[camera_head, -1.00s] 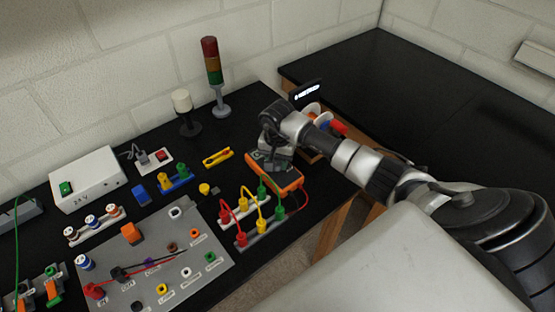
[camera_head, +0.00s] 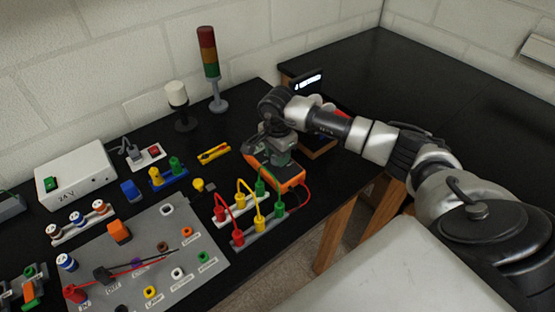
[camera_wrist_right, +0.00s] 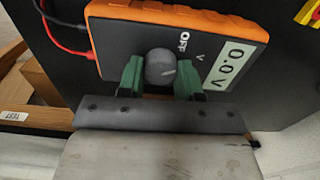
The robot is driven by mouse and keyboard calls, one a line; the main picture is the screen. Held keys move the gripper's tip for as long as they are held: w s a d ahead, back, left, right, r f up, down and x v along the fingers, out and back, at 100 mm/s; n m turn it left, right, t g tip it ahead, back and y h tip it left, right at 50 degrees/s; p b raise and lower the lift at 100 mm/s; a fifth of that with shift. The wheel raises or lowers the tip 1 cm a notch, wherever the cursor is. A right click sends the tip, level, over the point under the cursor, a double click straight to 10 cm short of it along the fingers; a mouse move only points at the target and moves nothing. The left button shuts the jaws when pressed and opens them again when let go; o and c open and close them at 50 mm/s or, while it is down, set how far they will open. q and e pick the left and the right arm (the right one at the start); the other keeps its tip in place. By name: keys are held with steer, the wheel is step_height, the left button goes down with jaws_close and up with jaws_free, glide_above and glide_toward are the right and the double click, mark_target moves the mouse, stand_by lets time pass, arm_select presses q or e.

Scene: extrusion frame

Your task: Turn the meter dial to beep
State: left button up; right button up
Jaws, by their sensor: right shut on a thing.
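The meter (camera_head: 291,177) is an orange-edged box with a dark face on the black bench, below my right gripper in the head view. In the right wrist view, the meter (camera_wrist_right: 118,42) shows a display (camera_wrist_right: 233,64) reading 0.0 V and the labels OFF and V. My right gripper (camera_wrist_right: 160,76) has its green fingers on both sides of the round grey dial (camera_wrist_right: 160,66) and is shut on it. Other dial labels, including any beep position, are hidden or out of view. My left gripper is not in view.
Red, yellow and green plugs with leads (camera_head: 239,210) stand close to the left of the meter. A grey board (camera_head: 205,232) with sockets lies at front left. A signal tower (camera_head: 209,52) stands at the back. The right-hand bench (camera_head: 440,90) looks clear.

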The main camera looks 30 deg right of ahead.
steer(key=m+b, duration=0.1)
steer(key=m, duration=0.2)
steer(key=shift+m+b, duration=0.4)
steer(key=m+b, duration=0.1)
steer(key=m, duration=0.2)
steer(key=shift+m, duration=0.3)
steer(key=m+b, duration=0.1)
steer(key=m, duration=0.2)
steer(key=shift+s+m+b, duration=0.1)
steer(key=shift+m+b, duration=0.2)
steer(key=m, duration=0.3)
steer(key=shift+m+b, duration=0.3)
steer(key=shift+b, duration=0.1)
steer(key=m, duration=0.3)
steer(key=shift+a+m+b, duration=0.15)
steer(key=shift+m+b, duration=0.15)
steer(key=m, duration=0.3)
steer(key=shift+m, duration=0.4)
steer(key=m, duration=0.3)
steer(key=shift+a+m, duration=0.1)
steer(key=shift+m, duration=2.1)
